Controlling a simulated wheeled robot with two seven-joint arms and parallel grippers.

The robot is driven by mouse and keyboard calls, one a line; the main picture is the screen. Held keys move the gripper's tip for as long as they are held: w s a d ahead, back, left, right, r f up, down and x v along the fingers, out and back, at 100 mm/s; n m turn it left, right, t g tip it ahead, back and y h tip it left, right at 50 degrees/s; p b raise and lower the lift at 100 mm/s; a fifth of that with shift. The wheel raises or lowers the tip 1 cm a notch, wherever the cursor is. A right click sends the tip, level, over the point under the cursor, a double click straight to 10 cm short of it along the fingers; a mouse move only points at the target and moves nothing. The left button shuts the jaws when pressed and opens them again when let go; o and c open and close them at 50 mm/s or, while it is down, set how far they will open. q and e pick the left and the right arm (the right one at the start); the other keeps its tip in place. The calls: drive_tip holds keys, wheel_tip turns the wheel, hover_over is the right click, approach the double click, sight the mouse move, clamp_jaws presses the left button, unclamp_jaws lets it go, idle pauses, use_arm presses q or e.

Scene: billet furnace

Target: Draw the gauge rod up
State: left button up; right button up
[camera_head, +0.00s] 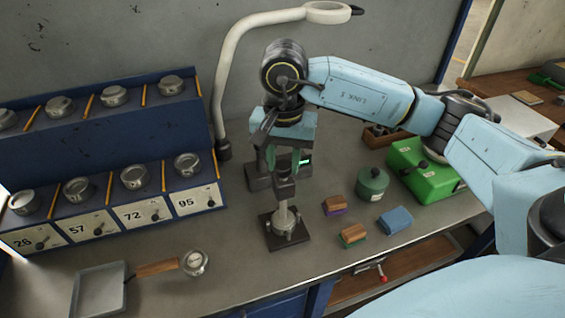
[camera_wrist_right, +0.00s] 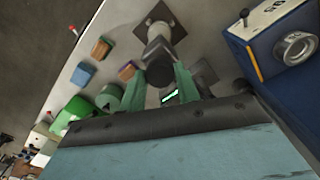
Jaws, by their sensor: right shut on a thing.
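My right gripper (camera_head: 284,168) points down over the bench, with its green fingers shut on the dark top of the gauge rod (camera_head: 284,187). In the right wrist view the dark rod (camera_wrist_right: 158,62) sits between the green fingers (camera_wrist_right: 161,82). Below it, a pale metal piece (camera_head: 284,219) stands upright on a dark square base plate (camera_head: 273,240). I cannot tell whether the rod touches this piece. A dark gauge housing with a lit green display (camera_head: 305,161) stands behind. My left gripper is not in view.
A blue rack (camera_head: 110,150) with several round pots and number plates stands at left. A pan (camera_head: 100,290) and a wooden-handled ladle (camera_head: 194,263) lie in front. Small blocks (camera_head: 395,220), a green pot (camera_head: 372,183) and a green box (camera_head: 424,172) stand at right. A lamp arm (camera_head: 222,80) rises behind.

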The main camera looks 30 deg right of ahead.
drive_tip(key=shift+r+p, duration=1.95)
drive_tip(key=shift+r, duration=2.35)
drive_tip(key=o, duration=0.8)
wheel_tip(320, 180, up, 6)
drive_tip(key=p, duration=0.2)
drive_tip(key=shift+p, duration=0.35)
drive_tip(key=shift+f, duration=0.1)
